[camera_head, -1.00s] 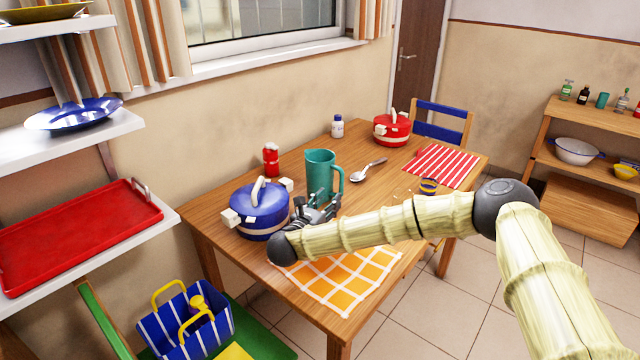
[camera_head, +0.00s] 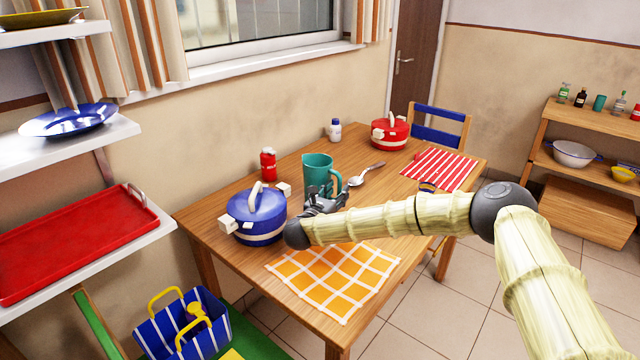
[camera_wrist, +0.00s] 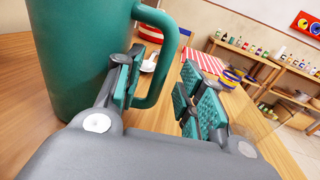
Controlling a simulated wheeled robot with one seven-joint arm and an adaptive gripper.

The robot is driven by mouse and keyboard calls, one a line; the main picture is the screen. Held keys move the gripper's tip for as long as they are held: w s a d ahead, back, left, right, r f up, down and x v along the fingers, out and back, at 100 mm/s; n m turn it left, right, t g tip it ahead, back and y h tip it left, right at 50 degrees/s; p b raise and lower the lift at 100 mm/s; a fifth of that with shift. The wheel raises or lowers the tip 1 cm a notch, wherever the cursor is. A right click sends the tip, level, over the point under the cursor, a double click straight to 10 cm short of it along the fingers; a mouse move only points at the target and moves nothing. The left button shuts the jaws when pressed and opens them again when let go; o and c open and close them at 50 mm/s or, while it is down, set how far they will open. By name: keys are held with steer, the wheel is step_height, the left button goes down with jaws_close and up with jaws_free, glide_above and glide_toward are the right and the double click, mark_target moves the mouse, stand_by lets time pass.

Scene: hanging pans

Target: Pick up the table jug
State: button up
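The teal table jug (camera_head: 317,174) stands upright on the wooden table in the head view, its handle to the right. My gripper (camera_head: 326,199) is low in front of it and partly covers its lower part. In the wrist view the jug (camera_wrist: 75,60) fills the left side, close to the camera. My gripper (camera_wrist: 165,85) is open there, with the handle between its fingers. The left finger is beside the jug body, on the inner side of the handle, and the right finger is on the outer side. I cannot tell whether either finger touches it.
A blue pot (camera_head: 255,214) stands close to the left of my gripper. A red shaker (camera_head: 268,165), a spoon (camera_head: 366,174), a white bottle (camera_head: 335,130) and a red pot (camera_head: 390,131) are also on the table. An orange checked mat (camera_head: 335,280) lies flat in front.

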steer(key=shift+x, duration=1.15)
steer(key=shift+c, duration=0.5)
jaws_close()
steer(key=shift+r, duration=0.1)
